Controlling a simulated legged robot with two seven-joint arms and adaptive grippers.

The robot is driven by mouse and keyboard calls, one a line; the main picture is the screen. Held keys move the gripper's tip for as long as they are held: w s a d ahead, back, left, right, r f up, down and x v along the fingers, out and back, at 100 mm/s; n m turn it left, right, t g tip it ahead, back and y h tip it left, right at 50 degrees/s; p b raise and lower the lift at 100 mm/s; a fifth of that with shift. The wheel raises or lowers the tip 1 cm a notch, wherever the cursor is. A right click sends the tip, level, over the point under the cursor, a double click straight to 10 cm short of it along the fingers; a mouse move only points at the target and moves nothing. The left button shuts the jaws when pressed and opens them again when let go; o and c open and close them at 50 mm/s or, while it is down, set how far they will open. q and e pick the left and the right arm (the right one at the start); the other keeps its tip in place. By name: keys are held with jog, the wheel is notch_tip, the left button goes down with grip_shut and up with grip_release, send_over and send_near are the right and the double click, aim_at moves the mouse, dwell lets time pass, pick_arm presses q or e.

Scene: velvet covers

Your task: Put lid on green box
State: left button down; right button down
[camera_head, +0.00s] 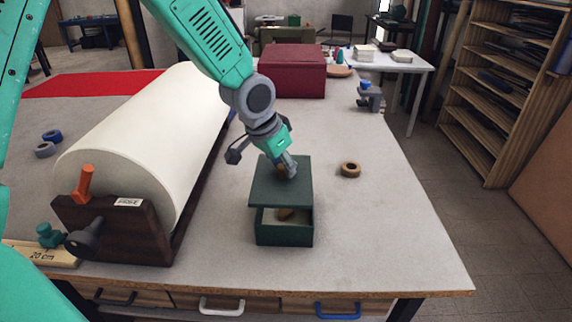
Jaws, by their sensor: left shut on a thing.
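The dark green box (284,237) stands on the table near its front edge, with its front wall and part of its open inside showing. A brown object (285,213) shows inside it, partly hidden. The flat green lid (263,190) is over the rear part of the box, with an open gap at the front. I cannot tell whether the lid touches the box's rim. My left gripper (286,168) is shut on the lid at its brownish knob, from above. My right gripper is not in view.
A large white paper roll (150,130) in a dark wooden holder fills the left of the table (390,230). A brown tape ring (350,170) lies right of the box. A dark red box (291,72) stands behind. The table's right front is clear.

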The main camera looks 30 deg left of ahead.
pick_arm(q)
jog(key=shift+a, duration=0.1)
jog(key=shift+d, duration=0.45)
jog(key=shift+a+f, duration=0.1)
jog(key=shift+a+f+b, duration=0.25)
jog(key=shift+f+b, duration=0.05)
jog(key=shift+f, duration=0.2)
jog(key=shift+d+f, duration=0.25)
jog(key=shift+f, duration=0.05)
jog(key=shift+a+f+b, duration=0.15)
jog(key=shift+f+b, duration=0.25)
jog(key=shift+f, duration=0.05)
jog(key=shift+f+b, duration=0.35)
jog(key=shift+f, duration=0.3)
